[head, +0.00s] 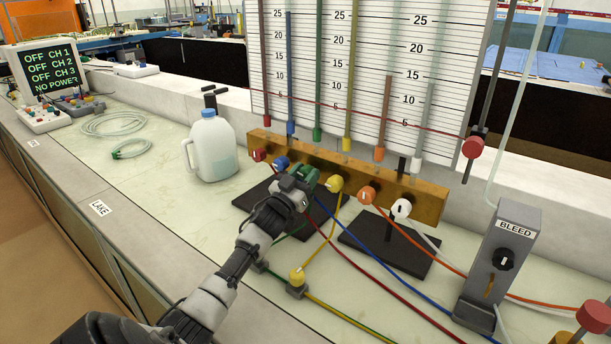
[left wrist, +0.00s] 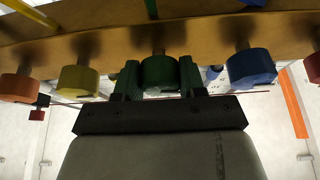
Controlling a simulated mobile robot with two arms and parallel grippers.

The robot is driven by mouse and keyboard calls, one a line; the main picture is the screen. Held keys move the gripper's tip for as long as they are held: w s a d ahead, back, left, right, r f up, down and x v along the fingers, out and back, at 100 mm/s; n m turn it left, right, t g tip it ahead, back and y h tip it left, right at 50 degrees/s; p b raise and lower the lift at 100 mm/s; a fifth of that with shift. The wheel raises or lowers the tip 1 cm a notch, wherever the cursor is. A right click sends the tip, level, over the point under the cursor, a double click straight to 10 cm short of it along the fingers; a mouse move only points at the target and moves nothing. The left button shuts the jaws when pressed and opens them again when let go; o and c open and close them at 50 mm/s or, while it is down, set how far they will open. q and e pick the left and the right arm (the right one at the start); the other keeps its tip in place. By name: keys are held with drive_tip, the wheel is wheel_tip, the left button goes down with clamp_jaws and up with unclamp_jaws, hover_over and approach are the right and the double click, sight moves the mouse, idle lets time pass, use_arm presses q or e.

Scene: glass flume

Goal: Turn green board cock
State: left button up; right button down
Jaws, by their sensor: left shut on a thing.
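The green board cock (left wrist: 160,73) is a round green knob on the front of the wooden manifold board (head: 430,203). In the left wrist view it sits between the two fingers of my left gripper (left wrist: 158,80), which is shut on it. In the head view my left gripper (head: 297,184) reaches the board between the blue cock (head: 281,163) and the yellow cock (head: 334,184), and it covers much of the green cock (head: 307,174). My right gripper is not in either view.
Red (head: 258,155), orange (head: 366,194) and white (head: 401,208) cocks share the board. Coloured tubes run across the bench below. A white jug (head: 212,148) stands left of the board, and a grey BLEED box (head: 499,265) stands at right.

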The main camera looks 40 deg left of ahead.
use_arm(q)
drive_tip(key=m+h, duration=0.3)
drive_tip(key=m, duration=0.2)
drive_tip(key=shift+m, duration=0.3)
drive_tip(key=m+h, duration=0.2)
drive_tip(key=m, duration=0.3)
drive_tip(key=shift+g, duration=0.4)
drive_tip(key=m+h, duration=0.1)
drive_tip(key=m, duration=0.1)
drive_tip(key=m+g+h, duration=0.1)
drive_tip(key=m, duration=0.1)
drive_tip(key=shift+m+g, duration=0.3)
drive_tip(key=shift+m+g+h+p, duration=0.3)
drive_tip(key=shift+m+g+p, duration=0.55)
drive_tip(key=shift+m, duration=1.55)
drive_tip(key=shift+f, duration=0.1)
drive_tip(key=o, duration=0.9)
